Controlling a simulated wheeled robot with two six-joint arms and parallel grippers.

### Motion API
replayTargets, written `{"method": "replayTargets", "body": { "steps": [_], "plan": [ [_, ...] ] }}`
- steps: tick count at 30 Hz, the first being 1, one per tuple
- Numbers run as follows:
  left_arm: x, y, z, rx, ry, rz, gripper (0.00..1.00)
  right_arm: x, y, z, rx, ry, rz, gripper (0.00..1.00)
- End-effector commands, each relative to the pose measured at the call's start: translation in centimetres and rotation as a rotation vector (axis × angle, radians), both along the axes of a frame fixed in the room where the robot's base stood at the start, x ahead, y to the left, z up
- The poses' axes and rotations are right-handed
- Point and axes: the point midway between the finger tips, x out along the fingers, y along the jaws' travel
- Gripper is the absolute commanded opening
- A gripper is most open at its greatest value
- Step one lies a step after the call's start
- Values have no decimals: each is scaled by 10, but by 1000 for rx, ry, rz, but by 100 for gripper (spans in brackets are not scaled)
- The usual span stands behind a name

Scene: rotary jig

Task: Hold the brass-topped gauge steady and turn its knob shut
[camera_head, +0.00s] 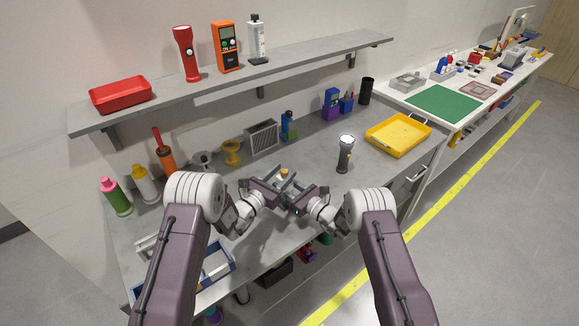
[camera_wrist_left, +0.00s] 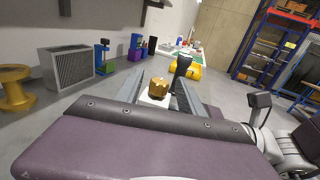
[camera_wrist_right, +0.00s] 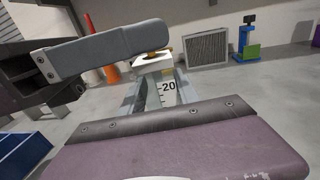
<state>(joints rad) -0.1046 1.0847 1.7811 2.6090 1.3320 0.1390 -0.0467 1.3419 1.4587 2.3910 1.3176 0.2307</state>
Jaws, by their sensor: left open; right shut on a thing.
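The gauge (camera_wrist_right: 168,88) has a pale body marked "20" and a brass knob on top. The brass knob (camera_wrist_left: 158,84) shows in the left wrist view, and as a small spot (camera_head: 284,172) in the head view. My right gripper (camera_wrist_right: 158,82) is shut on the gauge body, below the top. My left gripper (camera_wrist_left: 160,88) is open, its fingers on either side of the brass top; I cannot tell whether they touch it. In the right wrist view a left finger crosses in front of the upper gauge. The lower gauge is mostly hidden in the head view.
A yellow spool (camera_head: 232,152) and a grey vented box (camera_head: 262,138) stand behind my grippers. A blue-edged bin (camera_head: 217,268) is at front left.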

Motion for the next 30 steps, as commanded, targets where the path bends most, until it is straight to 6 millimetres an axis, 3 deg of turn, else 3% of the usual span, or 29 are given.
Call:
{"method": "replayTargets", "body": {
  "steps": [7, 17, 22, 30],
  "plan": [
    [31, -22, 0, 1, -1, 0, 46, 0, 0, 0, 1, -1, 0, 0],
    [35, -25, 0, 0, 0, 1, 46, 0, 0, 0, 1, -1, 0, 0],
    [35, -25, 0, 0, 0, 1, 0, 0, 0, 0, 0, 0, 0, 0],
    [35, -24, 0, -1, -1, -16, 0, 0, 0, 0, 0, 0, 0, 0]
  ]
}}
